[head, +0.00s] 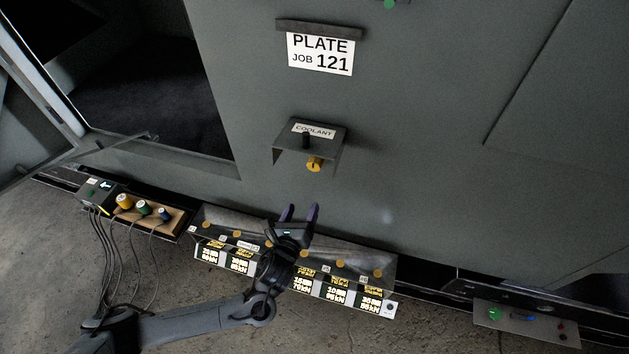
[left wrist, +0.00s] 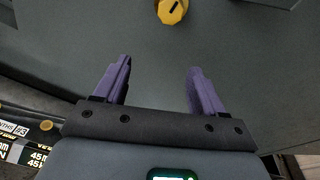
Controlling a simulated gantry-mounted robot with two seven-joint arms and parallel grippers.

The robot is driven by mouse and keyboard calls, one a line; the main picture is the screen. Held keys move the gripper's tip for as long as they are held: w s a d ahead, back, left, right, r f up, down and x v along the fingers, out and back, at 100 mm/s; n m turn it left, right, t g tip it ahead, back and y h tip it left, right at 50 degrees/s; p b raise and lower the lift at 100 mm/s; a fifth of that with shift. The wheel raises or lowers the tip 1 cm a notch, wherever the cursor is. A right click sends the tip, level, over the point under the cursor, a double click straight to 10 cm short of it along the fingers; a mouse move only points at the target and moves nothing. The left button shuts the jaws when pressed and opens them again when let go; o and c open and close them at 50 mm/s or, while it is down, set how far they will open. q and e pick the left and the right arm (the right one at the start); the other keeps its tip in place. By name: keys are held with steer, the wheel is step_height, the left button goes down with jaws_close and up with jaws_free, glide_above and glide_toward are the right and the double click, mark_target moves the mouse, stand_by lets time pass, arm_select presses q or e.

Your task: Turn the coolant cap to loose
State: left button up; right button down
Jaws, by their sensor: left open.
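The coolant cap is a yellow knob (head: 314,164) with a dark mark on its face, under a small dark bracket labelled COOLANT (head: 314,131) on the grey enclosure wall. In the left wrist view the yellow knob (left wrist: 172,11) shows at the top edge, partly cut off, with a dark slot line across it. My left gripper (head: 299,212) is below the knob in the head view, apart from it. Its two purple fingers (left wrist: 159,77) are spread and empty, pointing toward the wall. My right gripper is not in view.
A plate sign reading JOB 121 (head: 320,54) hangs above the bracket. A long shelf with lit labels (head: 352,296) runs below, behind my left arm. A tray of coloured spools (head: 150,215) and an open doorway are at left. A panel with buttons (head: 526,320) is lower right.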

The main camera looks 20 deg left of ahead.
arm_select(q)
steer(key=t+b, duration=0.2)
steer(key=b, duration=0.2)
glide_toward(313, 166)
steer(key=shift+m, duration=0.4)
steer(key=w+b, duration=0.1)
steer(key=w, duration=0.3)
steer(key=w+b, duration=0.1)
steer(key=w, duration=0.3)
steer(key=w+b, duration=0.1)
steer(key=w, duration=0.3)
steer(key=shift+a, duration=0.25)
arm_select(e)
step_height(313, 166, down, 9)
arm_select(q)
steer(key=c, duration=1)
steer(key=shift+o, duration=0.2)
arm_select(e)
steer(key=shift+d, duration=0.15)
